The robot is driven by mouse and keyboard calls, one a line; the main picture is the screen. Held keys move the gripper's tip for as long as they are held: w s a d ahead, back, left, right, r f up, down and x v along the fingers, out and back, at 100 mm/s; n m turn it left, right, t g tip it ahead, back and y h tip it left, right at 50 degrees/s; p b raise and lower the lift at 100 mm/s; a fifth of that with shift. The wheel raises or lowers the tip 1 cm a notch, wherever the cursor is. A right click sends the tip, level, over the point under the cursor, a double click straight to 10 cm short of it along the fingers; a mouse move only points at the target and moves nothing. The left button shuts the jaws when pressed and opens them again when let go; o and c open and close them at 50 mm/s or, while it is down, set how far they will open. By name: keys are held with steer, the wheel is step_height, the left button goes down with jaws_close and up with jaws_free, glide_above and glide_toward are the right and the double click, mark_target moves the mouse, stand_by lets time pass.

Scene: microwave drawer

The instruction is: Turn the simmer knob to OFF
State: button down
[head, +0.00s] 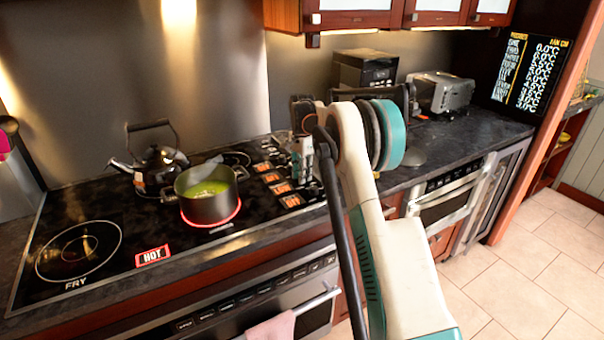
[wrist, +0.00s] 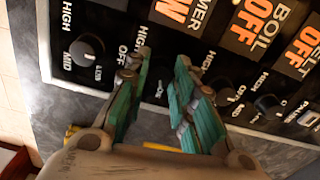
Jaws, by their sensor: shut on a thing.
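In the wrist view, my gripper (wrist: 163,64) has its two green fingers on either side of the dial under the partly visible "...MER" label. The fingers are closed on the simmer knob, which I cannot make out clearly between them. The orange sign (wrist: 177,12) above this dial ends in "W", and the rest is cut off. "HIGH" and "OFF" print shows just left of the fingers. In the head view, my gripper (head: 303,170) reaches down to the right end of the black cooktop (head: 110,205), and my arm hides part of the controls.
Other knobs sit close by, one on the left (wrist: 88,48) and one on the right (wrist: 268,104). Neighbouring orange signs read "OFF". A pot with green contents (head: 207,205) stands on a glowing red burner, with a kettle (head: 152,165) behind it.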

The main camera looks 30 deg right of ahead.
steer(key=shift+n, duration=0.3)
steer(key=n+p, duration=0.1)
steer(key=n, duration=0.1)
steer(key=shift+r+n+p, duration=0.1)
steer(key=shift+n+p, duration=0.3)
steer(key=n+p, duration=0.1)
steer(key=n, duration=0.2)
steer(key=shift+n, duration=0.3)
steer(key=n+p, duration=0.1)
steer(key=n, duration=0.5)
steer(key=shift+n+p, duration=0.3)
steer(key=shift+p, duration=0.1)
steer(key=c, duration=1.3)
jaws_free()
steer(key=shift+c, duration=0.2)
